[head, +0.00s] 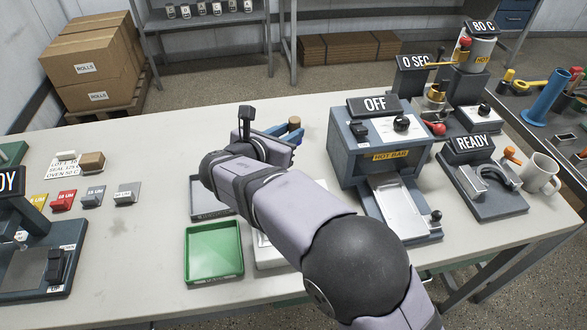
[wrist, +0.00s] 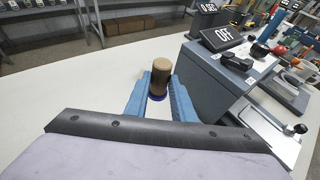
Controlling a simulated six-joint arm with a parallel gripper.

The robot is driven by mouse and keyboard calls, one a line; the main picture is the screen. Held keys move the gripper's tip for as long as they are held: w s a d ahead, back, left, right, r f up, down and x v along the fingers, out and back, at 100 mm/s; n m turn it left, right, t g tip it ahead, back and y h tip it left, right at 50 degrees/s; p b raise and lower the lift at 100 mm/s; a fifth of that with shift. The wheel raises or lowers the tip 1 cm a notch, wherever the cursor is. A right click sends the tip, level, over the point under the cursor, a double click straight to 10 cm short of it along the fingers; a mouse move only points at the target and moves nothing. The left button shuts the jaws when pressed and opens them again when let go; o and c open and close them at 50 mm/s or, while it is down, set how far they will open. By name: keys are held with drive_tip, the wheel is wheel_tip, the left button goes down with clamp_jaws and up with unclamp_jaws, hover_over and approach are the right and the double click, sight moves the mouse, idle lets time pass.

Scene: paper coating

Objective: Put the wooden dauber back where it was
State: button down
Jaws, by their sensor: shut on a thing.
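The wooden dauber (wrist: 161,74) is a short brown cylinder with a dark blue-purple lower end. It stands upright between the two blue fingers of my gripper (wrist: 160,95), which is shut on it. In the head view my gripper (head: 287,131) is over the back middle of the table, left of the hot bar machine, and mostly hidden behind my own arm. Only the top of the dauber (head: 294,121) shows there. I cannot tell whether its lower end touches the table.
The hot bar machine (head: 375,158), marked OFF, stands close to the right. A green tray (head: 213,268) and a grey tray (head: 200,208), partly behind my arm, lie in front. The table's back left is clear.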

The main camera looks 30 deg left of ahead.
drive_tip(key=shift+f+p, duration=0.5)
drive_tip(key=shift+f, duration=4.4)
drive_tip(key=shift+f, duration=0.15)
drive_tip(key=c, duration=1.5)
unclamp_jaws()
drive_tip(key=shift+s+r, duration=0.1)
drive_tip(key=shift+r, duration=0.1)
drive_tip(key=b+v, duration=0.1)
drive_tip(key=v, duration=1.1)
drive_tip(key=shift+b, duration=0.4)
